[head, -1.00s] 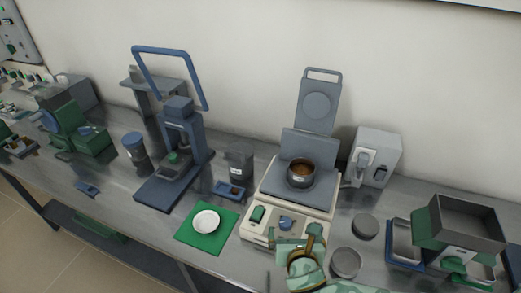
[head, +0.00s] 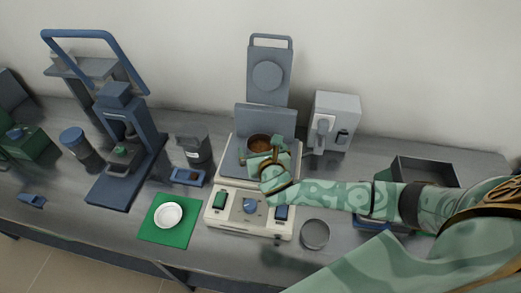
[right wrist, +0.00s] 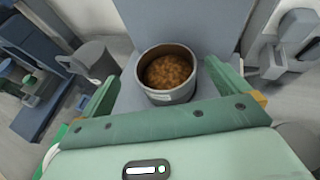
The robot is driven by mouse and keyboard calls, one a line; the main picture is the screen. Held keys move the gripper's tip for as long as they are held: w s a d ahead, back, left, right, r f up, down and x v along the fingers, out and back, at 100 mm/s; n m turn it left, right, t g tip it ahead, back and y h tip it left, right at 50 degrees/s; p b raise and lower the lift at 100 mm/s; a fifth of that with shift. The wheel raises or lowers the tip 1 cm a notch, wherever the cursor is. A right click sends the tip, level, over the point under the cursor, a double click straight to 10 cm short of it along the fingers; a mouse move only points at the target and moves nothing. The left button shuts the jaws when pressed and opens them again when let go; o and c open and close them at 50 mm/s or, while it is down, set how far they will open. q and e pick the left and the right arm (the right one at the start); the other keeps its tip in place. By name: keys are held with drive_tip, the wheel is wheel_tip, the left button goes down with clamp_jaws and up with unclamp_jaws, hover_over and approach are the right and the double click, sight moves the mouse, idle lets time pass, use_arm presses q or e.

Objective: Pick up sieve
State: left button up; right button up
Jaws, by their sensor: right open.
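A grey round sieve (head: 257,143) with brown grainy contents stands upright on the grey plate of the white-based machine. The sieve (right wrist: 168,95) shows whole in the right wrist view, with a pale label on its near wall. My right gripper (head: 262,161) is at the sieve's near side and partly hides it in the head view. Its two green fingers (right wrist: 161,75) are open, one on each side of the sieve, with visible gaps to its wall. My left gripper is not in view.
The white-based machine (head: 222,216) has an upright grey lid (head: 268,75) behind the plate. A grey-white box device (head: 335,118) stands close to the right. A round grey dish (head: 315,234) lies in front, under my right forearm. A white bowl (head: 169,214) sits on a green mat (head: 150,232) at left.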

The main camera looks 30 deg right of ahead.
sight(258, 138)
drive_tip(key=b+x, duration=0.1)
drive_tip(key=x, duration=0.4)
drive_tip(key=shift+d+f+b, duration=0.25)
drive_tip(key=shift+f+b, duration=0.1)
drive_tip(key=shift+f, duration=0.15)
drive_tip(key=shift+s+r, duration=0.1)
